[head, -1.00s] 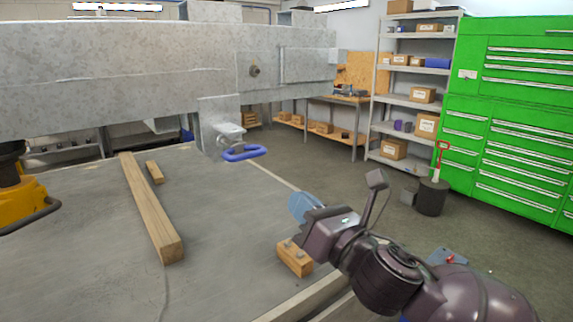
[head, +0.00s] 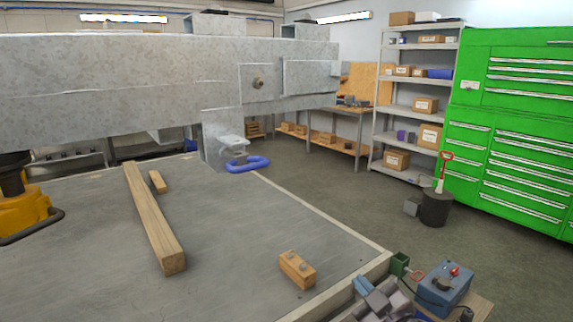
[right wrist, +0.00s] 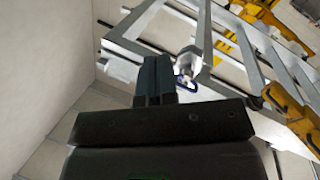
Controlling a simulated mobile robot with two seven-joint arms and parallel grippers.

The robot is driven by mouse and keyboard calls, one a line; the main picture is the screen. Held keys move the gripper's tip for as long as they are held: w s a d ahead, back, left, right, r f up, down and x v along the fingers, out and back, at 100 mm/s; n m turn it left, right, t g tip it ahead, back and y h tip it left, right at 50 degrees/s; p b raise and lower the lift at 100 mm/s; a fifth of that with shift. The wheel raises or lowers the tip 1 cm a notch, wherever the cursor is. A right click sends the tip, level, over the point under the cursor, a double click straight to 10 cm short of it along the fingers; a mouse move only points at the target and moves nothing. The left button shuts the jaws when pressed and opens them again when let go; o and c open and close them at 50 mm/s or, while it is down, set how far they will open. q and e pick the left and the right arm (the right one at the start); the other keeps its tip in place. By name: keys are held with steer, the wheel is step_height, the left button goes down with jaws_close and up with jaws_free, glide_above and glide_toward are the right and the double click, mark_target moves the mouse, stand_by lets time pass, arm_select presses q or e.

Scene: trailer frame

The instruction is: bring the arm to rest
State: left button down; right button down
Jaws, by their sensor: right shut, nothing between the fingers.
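My right gripper (head: 364,288) is at the bottom edge of the head view, low at the front right corner of the grey table. Its blue-tinted fingertips and part of its grey body show; the rest of the arm is out of the picture. In the right wrist view the dark fingers (right wrist: 156,80) are together with nothing held between them. My left gripper is not in view.
The table (head: 235,225) bears a long wooden beam (head: 152,215), a short wood piece (head: 157,181) and a wooden block (head: 297,268). A blue control box (head: 443,290) stands right of my gripper. A grey steel beam (head: 130,85) spans the back.

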steer(key=s+d+f+m+g+h, duration=0.1)
steer(key=s+d+f+m+h, duration=0.2)
steer(key=f, duration=0.4)
steer(key=s+d+f+m+g+h, duration=0.1)
steer(key=s+d+f+m, duration=0.2)
steer(key=s+d+f, duration=0.35)
steer(key=s+d+f+m+g+h, duration=0.2)
steer(key=s+d+f+m+g, duration=0.1)
steer(key=s+f, duration=0.9)
steer(key=shift+s+f+h, duration=0.25)
steer(key=shift+s+h, duration=0.15)
steer(key=shift+s, duration=0.05)
